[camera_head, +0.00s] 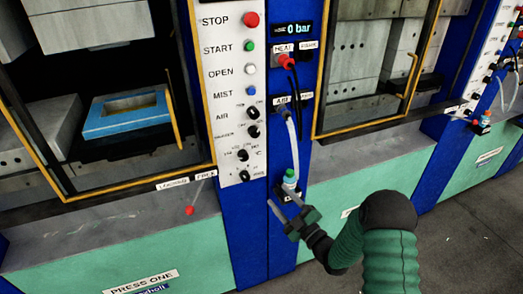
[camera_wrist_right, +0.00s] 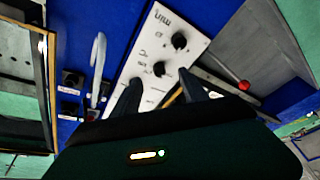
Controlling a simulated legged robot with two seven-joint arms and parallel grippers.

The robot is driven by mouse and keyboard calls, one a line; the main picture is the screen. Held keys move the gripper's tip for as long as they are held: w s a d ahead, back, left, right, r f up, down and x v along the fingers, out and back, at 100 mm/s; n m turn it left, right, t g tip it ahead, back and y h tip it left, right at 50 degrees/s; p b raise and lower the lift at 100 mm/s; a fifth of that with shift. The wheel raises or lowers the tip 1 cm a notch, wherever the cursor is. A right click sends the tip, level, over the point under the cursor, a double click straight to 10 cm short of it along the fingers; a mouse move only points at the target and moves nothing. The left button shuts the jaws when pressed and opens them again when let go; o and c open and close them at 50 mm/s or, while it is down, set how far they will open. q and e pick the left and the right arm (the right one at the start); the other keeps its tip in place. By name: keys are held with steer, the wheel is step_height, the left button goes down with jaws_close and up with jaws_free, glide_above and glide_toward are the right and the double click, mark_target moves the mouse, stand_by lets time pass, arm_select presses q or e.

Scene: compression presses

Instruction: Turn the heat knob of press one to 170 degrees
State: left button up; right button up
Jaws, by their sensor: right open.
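The white control panel (camera_head: 230,90) of press one carries a column of buttons and black knobs. The heat knob (camera_head: 243,155), black and marked with °C, is near its bottom; its exact setting is too small to read. A minutes knob (camera_head: 245,175) sits just below it. My right gripper (camera_head: 283,206) is open and empty, below and right of the panel, apart from the knobs. In the right wrist view the panel appears turned over, with the heat knob (camera_wrist_right: 158,69) beyond and between the two open fingers (camera_wrist_right: 160,92). My left gripper is not in view.
A red-tipped lever (camera_head: 189,210) sticks out left of the panel foot. The press chamber at left holds a blue frame (camera_head: 127,112).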

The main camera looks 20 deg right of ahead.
steer(key=r+t, duration=0.1)
steer(key=r, duration=0.1)
steer(key=n+y+p, duration=0.1)
glide_toward(246, 160)
steer(key=x, duration=0.5)
steer(key=p+x, duration=0.1)
steer(key=x, duration=0.3)
steer(key=shift+w+a+r+p, duration=0.2)
steer(key=shift+a+r+p, duration=0.05)
steer(key=shift+a+p, duration=0.1)
steer(key=shift+a, duration=0.2)
steer(key=shift+c, duration=0.3)
steer(key=shift+d, duration=0.1)
steer(key=shift+c, duration=1.1)
steer(key=shift+d+f, duration=0.15)
steer(key=shift+d, duration=0.55)
steer(key=c, duration=0.7)
jaws_close()
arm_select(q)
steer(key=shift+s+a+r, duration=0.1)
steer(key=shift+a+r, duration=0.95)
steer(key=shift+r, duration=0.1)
arm_select(e)
steer(key=shift+a, duration=0.35)
